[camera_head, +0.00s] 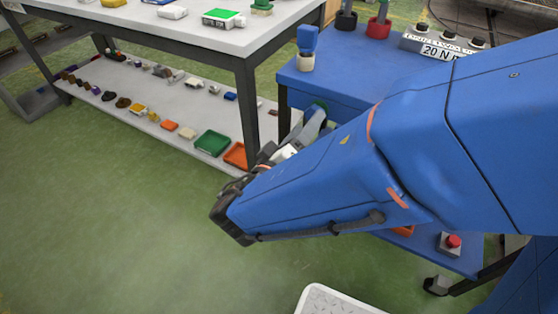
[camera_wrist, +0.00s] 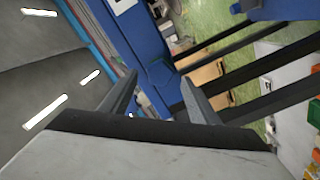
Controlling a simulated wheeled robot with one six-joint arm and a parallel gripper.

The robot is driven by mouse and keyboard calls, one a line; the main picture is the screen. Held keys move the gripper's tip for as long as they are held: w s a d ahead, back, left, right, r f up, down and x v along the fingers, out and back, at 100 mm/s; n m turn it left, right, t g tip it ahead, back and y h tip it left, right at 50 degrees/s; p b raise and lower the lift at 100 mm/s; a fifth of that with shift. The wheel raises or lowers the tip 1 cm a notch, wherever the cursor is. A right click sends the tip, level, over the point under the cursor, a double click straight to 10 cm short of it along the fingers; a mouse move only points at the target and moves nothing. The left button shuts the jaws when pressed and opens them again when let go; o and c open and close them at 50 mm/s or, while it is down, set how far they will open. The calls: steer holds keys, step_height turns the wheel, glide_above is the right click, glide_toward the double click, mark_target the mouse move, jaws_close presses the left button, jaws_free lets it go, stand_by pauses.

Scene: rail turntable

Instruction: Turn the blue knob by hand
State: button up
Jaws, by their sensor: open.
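A blue upright piece (camera_head: 307,40) on a cream base stands near the left edge of the blue table (camera_head: 330,82) in the head view. It may be the blue knob, but its form is too small to be sure. My gripper (camera_wrist: 158,92) shows in the wrist view with its two dark fingers apart and nothing between them. In the head view my arm's blue links hide most of the gripper and part of the table. The gripper is apart from the blue piece. I cannot clearly identify a blue knob in the wrist view.
A white-topped bench (camera_head: 190,36) with a lower shelf of small items stands at the left. On the blue table are a red-based item (camera_head: 378,28) and a grey box with black knobs (camera_head: 440,44). A white tray (camera_head: 330,300) is at the bottom. Green floor is clear at left.

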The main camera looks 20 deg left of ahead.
steer(key=s+a, duration=0.1)
steer(key=s, duration=1.2)
steer(key=shift+s, duration=0.4)
steer(key=w+d+f+m+g+h, duration=0.1)
steer(key=w+d+m+g+h, duration=0.2)
steer(key=w+d, duration=0.6)
steer(key=w+d+m+g+h, duration=0.1)
steer(key=w+d+g+h, duration=0.3)
steer(key=d, duration=0.9)
steer(key=s+d+m+g+y, duration=0.3)
steer(key=d+y, duration=0.1)
steer(key=d, duration=0.8)
steer(key=s+d+m+g+y, duration=0.2)
steer(key=s+d+g+y, duration=0.1)
steer(key=d, duration=0.9)
steer(key=shift+s+d+f+m+y, duration=0.2)
steer(key=shift+s+f+m+y, duration=0.2)
steer(key=shift+s+y, duration=0.35)
steer(key=shift+w, duration=0.1)
